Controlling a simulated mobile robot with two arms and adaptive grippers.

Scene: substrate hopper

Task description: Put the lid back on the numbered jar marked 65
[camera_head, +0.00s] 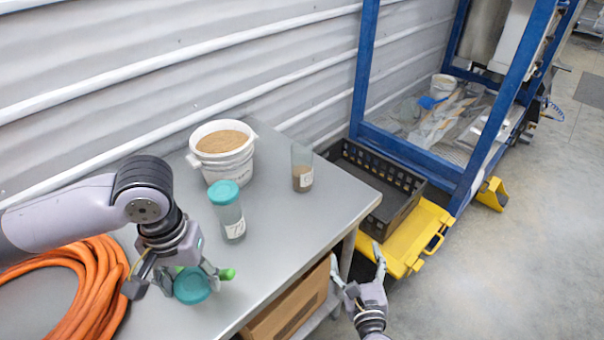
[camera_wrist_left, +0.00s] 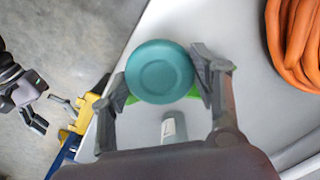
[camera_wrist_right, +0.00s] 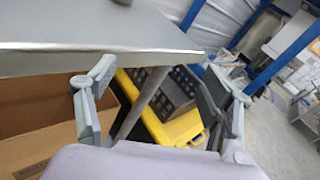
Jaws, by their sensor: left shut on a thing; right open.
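My left gripper (camera_head: 192,284) is shut on a round teal lid (camera_head: 192,285), low over the near part of the table. The lid also shows from above between its fingers in the left wrist view (camera_wrist_left: 160,71); I cannot tell whether anything is under it. An uncovered clear jar (camera_head: 302,167) with some brown material stands near the table's far right edge; its label is too small to read surely. Another clear jar (camera_head: 232,218), with a teal lid and a label starting with 7, stands behind the left gripper. My right gripper (camera_wrist_right: 165,85) is open and empty beside the table's right edge.
A white bucket of tan grain (camera_head: 222,146) stands at the back. Bright green ends (camera_head: 227,274) show by the left fingers. An orange hose (camera_head: 95,285) lies left. A black crate (camera_head: 385,180), yellow platform (camera_head: 418,235) and blue frame stand beyond. A cardboard box (camera_head: 290,305) is under the table.

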